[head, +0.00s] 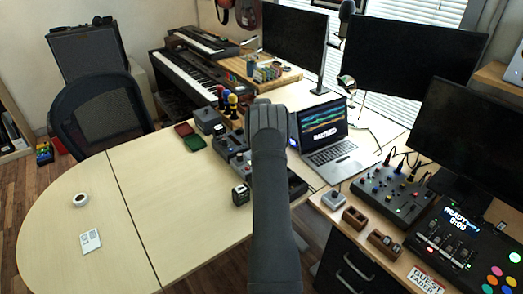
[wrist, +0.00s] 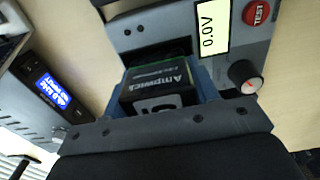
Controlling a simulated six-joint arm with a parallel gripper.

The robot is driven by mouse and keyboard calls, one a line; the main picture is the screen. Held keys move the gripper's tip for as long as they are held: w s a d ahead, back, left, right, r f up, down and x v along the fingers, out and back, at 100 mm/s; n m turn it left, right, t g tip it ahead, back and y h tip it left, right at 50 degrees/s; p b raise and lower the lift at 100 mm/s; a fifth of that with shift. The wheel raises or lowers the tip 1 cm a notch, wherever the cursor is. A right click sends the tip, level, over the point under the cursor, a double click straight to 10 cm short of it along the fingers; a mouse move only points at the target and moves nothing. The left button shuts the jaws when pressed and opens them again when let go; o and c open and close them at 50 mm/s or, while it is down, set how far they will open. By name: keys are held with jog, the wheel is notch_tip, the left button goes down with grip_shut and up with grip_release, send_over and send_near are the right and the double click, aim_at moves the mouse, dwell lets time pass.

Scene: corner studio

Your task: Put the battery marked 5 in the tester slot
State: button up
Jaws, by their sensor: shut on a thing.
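My gripper (wrist: 165,82) is shut on a black battery (wrist: 158,88) with "Ampwick" lettering, upside down in the wrist view. A white mark on its near face is partly cut off, so I cannot read the number surely. The grey tester (wrist: 225,45) lies just beyond, with a 0.0V display, a red TEST button and a knob. The battery's far end is at the tester's dark slot (wrist: 158,54); I cannot tell how deep it sits. In the head view my gripper (head: 268,117) hides the battery and part of the tester area.
Another dark battery-like block (head: 240,194) stands on the table (head: 150,210). A red tray (head: 184,128) and a green tray (head: 194,143) lie further back. An open laptop (head: 326,135) is to the right. A tape roll (head: 81,199) and a card (head: 90,240) lie left, with free room around them.

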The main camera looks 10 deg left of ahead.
jog(key=shift+s+d+f, duration=0.1)
jog(key=shift+s, duration=0.15)
dwell(0.4)
jog(key=shift+w+r, duration=0.3)
dwell(0.7)
jog(key=shift+f, duration=0.45)
jog(key=shift+s+f, duration=0.2)
jog(key=shift+f, duration=0.25)
jog(key=shift+w+r, duration=0.15)
jog(key=shift+r, duration=0.8)
dwell(0.5)
jog(key=shift+f, duration=0.5)
